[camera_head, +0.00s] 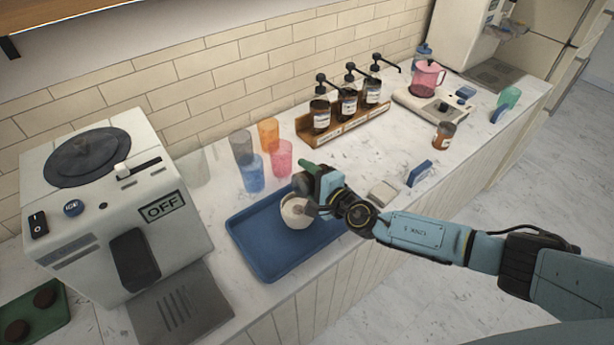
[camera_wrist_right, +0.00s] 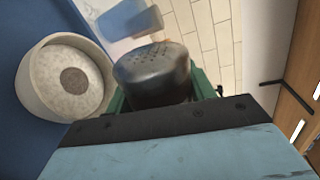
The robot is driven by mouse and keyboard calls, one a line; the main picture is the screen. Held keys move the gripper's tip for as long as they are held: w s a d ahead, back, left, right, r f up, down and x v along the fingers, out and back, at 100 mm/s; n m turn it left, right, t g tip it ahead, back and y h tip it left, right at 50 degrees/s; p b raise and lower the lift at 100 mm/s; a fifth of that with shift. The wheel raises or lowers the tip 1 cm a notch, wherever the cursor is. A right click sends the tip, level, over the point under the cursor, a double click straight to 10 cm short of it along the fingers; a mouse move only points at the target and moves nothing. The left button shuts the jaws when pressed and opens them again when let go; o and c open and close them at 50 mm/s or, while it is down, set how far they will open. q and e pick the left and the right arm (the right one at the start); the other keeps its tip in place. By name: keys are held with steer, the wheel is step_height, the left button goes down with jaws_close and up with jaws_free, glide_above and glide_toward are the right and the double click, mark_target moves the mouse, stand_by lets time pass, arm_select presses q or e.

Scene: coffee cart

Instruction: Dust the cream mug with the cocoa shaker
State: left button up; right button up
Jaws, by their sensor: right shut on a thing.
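The cream mug (camera_head: 294,212) stands on the blue tray (camera_head: 262,262), partly hidden by my right gripper. In the right wrist view the mug (camera_wrist_right: 40,80) shows a pale surface inside with a round brown patch in its middle. My right gripper (camera_head: 312,184) is shut on the cocoa shaker, whose dark perforated top (camera_wrist_right: 150,62) shows between the green fingers in the wrist view. The shaker (camera_head: 302,182) is mostly hidden in the head view. It is held close to the mug, apart from it in the wrist view; its exact tilt is unclear. My left gripper is out of view.
Several translucent cups, including a blue one (camera_head: 252,175) and a pink one (camera_head: 281,158), stand behind the tray. A coffee machine (camera_head: 120,215) marked OFF stands left. A pump-bottle rack (camera_head: 345,125), a small brown jar (camera_head: 444,135) and a scale (camera_head: 425,108) stand further right.

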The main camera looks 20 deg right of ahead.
steer(key=shift+f+b, duration=0.3)
steer(key=shift+f, duration=0.45)
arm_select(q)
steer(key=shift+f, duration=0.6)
arm_select(e)
steer(key=shift+r, duration=0.1)
